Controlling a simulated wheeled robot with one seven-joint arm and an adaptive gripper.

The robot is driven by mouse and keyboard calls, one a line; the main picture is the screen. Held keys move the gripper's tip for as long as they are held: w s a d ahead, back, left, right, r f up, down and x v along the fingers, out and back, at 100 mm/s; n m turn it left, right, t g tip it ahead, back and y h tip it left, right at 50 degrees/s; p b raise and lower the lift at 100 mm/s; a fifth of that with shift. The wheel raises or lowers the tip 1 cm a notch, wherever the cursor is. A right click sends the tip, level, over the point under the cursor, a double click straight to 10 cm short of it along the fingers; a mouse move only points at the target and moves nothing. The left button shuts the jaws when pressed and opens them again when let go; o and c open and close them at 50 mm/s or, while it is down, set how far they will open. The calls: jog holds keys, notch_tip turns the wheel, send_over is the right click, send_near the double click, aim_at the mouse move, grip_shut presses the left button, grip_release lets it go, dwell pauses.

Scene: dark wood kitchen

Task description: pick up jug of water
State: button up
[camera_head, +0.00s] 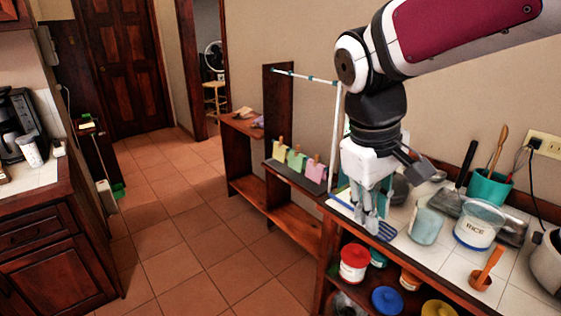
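A clear, pale container (427,222), which looks like the jug of water, stands upright on the white tiled counter, left of the rice container. My gripper (371,222) points down over the left end of the counter, to the left of the jug and apart from it. Its fingertips look close together, but the angle does not show whether they are open or shut. I see nothing held between them. The gripper and wrist hide part of the counter behind them.
The tiled floor is clear.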

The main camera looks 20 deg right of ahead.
jog(key=w+d+f+n+g+h+b, duration=0.35)
jog(key=w+d+f+g+b, duration=0.3)
jog(key=w+d+f, duration=0.55)
jog(key=n+g+h+b, duration=0.4)
jog(key=g+h, duration=0.3)
send_near(424, 247)
jog(key=shift+m+t, duration=0.25)
jog(key=x, duration=0.3)
jog(key=r+p+x, duration=0.1)
jog(key=x, duration=0.2)
jog(key=r+p+x, duration=0.1)
jog(key=x, duration=0.3)
jog(key=shift+w+d, duration=0.1)
jog(key=shift+d, duration=0.1)
grip_shut()
jog(key=shift+r, duration=0.1)
